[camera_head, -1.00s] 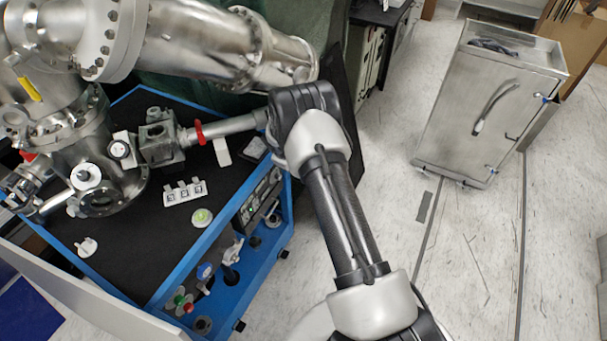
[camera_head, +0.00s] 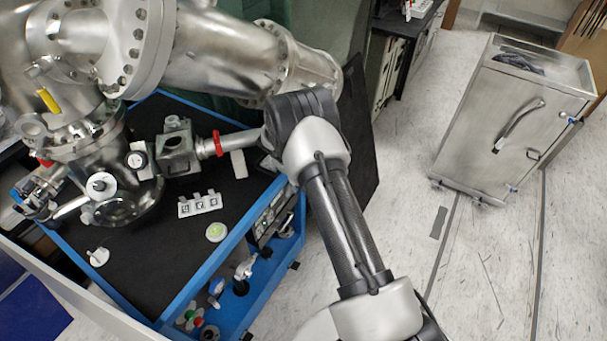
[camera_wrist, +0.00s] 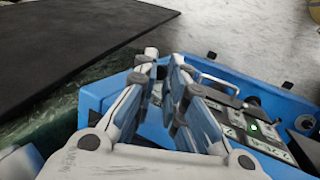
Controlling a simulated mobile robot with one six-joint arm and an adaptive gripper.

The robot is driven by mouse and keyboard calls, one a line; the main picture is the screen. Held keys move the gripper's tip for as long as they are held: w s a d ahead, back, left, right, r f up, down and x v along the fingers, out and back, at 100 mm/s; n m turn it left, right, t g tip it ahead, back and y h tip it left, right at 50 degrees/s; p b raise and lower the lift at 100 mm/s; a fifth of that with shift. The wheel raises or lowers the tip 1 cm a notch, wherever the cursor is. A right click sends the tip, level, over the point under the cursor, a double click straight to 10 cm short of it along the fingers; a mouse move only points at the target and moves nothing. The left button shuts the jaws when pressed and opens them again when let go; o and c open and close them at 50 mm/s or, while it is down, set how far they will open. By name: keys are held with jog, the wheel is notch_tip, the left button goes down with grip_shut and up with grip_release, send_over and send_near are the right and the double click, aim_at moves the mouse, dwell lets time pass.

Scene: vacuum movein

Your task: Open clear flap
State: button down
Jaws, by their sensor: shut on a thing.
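My gripper (camera_wrist: 164,58) shows in the wrist view above the edge of the blue cart (camera_wrist: 270,92). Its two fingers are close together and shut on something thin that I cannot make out. I cannot pick out the clear flap in either view. An instrument panel (camera_wrist: 258,133) with a green light and a silver handle (camera_wrist: 218,84) lies to the right of the fingers. In the head view, my wrist hides the fingers at the right side of the blue cart (camera_head: 210,262), by the end of a metal pipe.
Steel vacuum vessels (camera_head: 215,62) stand over the cart's left and back. A dark slab (camera_head: 358,150) is just right of my wrist, and also at upper left in the wrist view (camera_wrist: 75,35). A metal cabinet (camera_head: 480,130) stands at right.

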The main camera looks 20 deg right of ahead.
jog(key=c, duration=1.9)
grip_release()
jog(key=shift+w+a, duration=0.1)
jog(key=shift+a, duration=0.05)
jog(key=shift+r, duration=0.2)
jog(key=v, duration=0.4)
jog(key=shift+a+r, duration=0.1)
jog(key=shift+r, duration=0.1)
jog(key=s+a, duration=0.1)
jog(key=a, duration=0.3)
jog(key=s+a, duration=0.1)
jog(key=a, duration=0.2)
jog(key=s+a, duration=0.1)
jog(key=a, duration=0.3)
jog(key=shift+s+a, duration=0.25)
jog(key=shift+a, duration=0.05)
